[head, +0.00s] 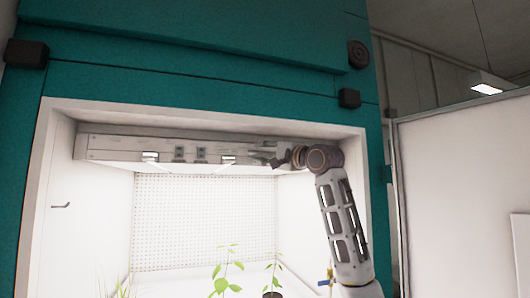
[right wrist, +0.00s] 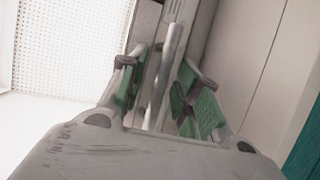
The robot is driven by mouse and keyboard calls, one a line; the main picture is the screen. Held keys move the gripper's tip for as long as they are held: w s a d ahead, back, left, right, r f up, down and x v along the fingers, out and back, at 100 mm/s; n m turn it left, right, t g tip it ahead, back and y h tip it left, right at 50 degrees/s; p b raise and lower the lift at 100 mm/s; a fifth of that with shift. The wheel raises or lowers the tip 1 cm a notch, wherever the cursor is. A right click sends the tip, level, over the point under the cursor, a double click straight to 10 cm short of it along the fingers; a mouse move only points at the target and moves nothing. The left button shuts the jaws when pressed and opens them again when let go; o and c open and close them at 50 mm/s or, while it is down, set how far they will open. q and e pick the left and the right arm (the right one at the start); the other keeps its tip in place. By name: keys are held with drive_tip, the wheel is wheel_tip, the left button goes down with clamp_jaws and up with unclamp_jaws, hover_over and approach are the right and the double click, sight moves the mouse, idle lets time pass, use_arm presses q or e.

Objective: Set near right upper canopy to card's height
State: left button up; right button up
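The upper canopy (head: 130,146) is a long pale light bar across the top of the open chamber, with two lit patches on its front and small dark fittings between them. My right gripper (head: 268,153) is at its right end. In the right wrist view, the green-padded fingers of my right gripper (right wrist: 162,88) stand apart on either side of a thin pale metal bar (right wrist: 166,72), with gaps visible beside it. The canopy's right end is partly hidden by my gripper. I cannot make out a height card. My left gripper is not in view.
The chamber has a teal frame (head: 200,80), a perforated back wall (head: 200,215) and a small hook (head: 61,205) on its left wall. Green seedlings (head: 224,280) stand below the canopy. A white panel (head: 450,190) stands to the right.

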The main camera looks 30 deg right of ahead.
drive_tip(key=shift+c, duration=0.3)
clamp_jaws()
drive_tip(key=shift+w+f, duration=0.1)
drive_tip(key=shift+f, duration=0.05)
wheel_tip(320, 180, down, 10)
drive_tip(key=b, duration=0.7)
idle(0.6)
